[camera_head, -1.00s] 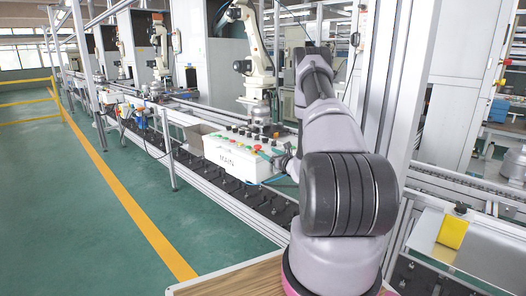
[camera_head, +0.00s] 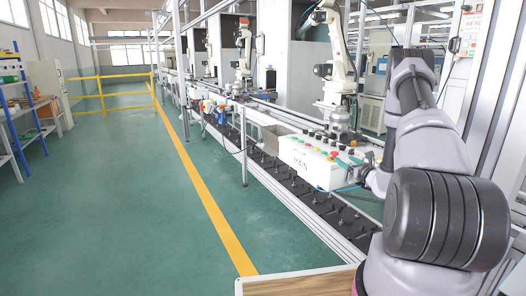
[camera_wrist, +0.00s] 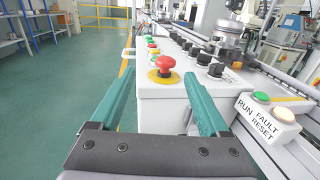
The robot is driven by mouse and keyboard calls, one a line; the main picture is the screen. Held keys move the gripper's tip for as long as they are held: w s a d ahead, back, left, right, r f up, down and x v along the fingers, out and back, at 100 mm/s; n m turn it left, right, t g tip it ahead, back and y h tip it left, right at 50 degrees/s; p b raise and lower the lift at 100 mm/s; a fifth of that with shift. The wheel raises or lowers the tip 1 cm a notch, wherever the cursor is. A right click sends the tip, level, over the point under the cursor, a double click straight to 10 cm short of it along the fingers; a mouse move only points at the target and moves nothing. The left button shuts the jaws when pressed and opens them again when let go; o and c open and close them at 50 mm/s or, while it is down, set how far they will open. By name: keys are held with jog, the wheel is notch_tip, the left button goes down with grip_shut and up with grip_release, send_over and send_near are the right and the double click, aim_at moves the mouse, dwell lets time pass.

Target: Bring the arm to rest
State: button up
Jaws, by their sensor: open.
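My gripper (camera_wrist: 155,105) is open and empty in the wrist view, its two green fingers spread wide. Ahead of the fingers is the white control box (camera_wrist: 160,112) with a red emergency button (camera_wrist: 165,64) on a yellow ring. The fingertips appear near the box's front face; I cannot tell if they touch it. In the head view the control box (camera_head: 310,163) sits on the line's edge at the left of my arm.
A conveyor line (camera_head: 290,195) with white robot arms (camera_head: 338,55) runs into the distance. The green floor (camera_head: 120,210) left of the yellow stripe (camera_head: 205,190) is clear. A yellow railing (camera_head: 110,92) and a shelf (camera_head: 15,120) stand at the far left.

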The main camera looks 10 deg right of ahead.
jog(key=s+a+r+n+g+y, duration=0.2)
jog(key=a+r+n+g+y, duration=0.2)
jog(key=a+r+n+y, duration=0.8)
jog(key=s+a+r+n+g+h, duration=0.25)
jog(key=s+a+r+g, duration=0.35)
jog(key=s+a+r, duration=0.45)
jog(key=s+a+r+n+g+h, duration=0.25)
jog(key=s+r+n, duration=0.2)
jog(key=s, duration=0.25)
jog(key=s+a+r+n+g+h, duration=0.25)
jog(key=s+a+n, duration=0.2)
jog(key=s, duration=0.35)
jog(key=s+d+r+n+t+h, duration=0.4)
jog(key=s+d+n+h, duration=0.2)
jog(key=s, duration=0.5)
jog(key=shift+d+t, duration=0.3)
jog(key=shift+d, duration=0.15)
jog(key=shift+c, duration=0.3)
